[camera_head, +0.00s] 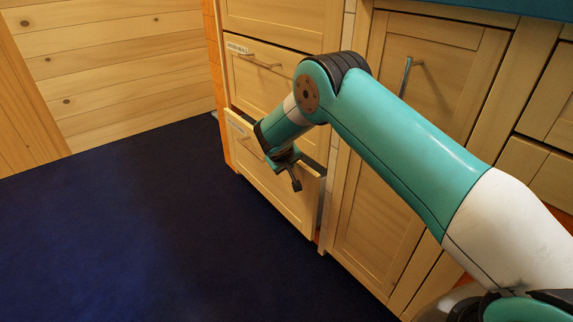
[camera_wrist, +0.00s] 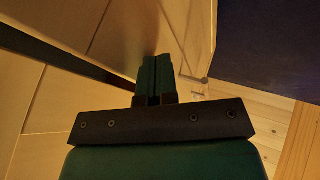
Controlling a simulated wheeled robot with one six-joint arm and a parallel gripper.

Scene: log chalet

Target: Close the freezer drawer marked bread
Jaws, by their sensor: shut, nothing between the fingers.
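The lowest drawer (camera_head: 285,197) in the left column of the wooden unit stands part way out, with a dark gap along its top and right side. A small pale label (camera_head: 238,126) sits at its upper left; I cannot read it. My gripper (camera_head: 297,184) is shut and empty, pointing down in front of the right part of this drawer's front. In the wrist view my gripper (camera_wrist: 156,74) shows its fingers together against pale wood panels; I cannot tell whether they touch. My wrist hides part of the drawer's top edge and handle.
The drawer above (camera_head: 265,80) is shut, with a bar handle and a label. A cupboard door (camera_head: 385,175) with an upright handle (camera_head: 406,75) stands to the right. The dark blue floor (camera_head: 130,230) in front is clear. A plank wall (camera_head: 120,60) stands at the left.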

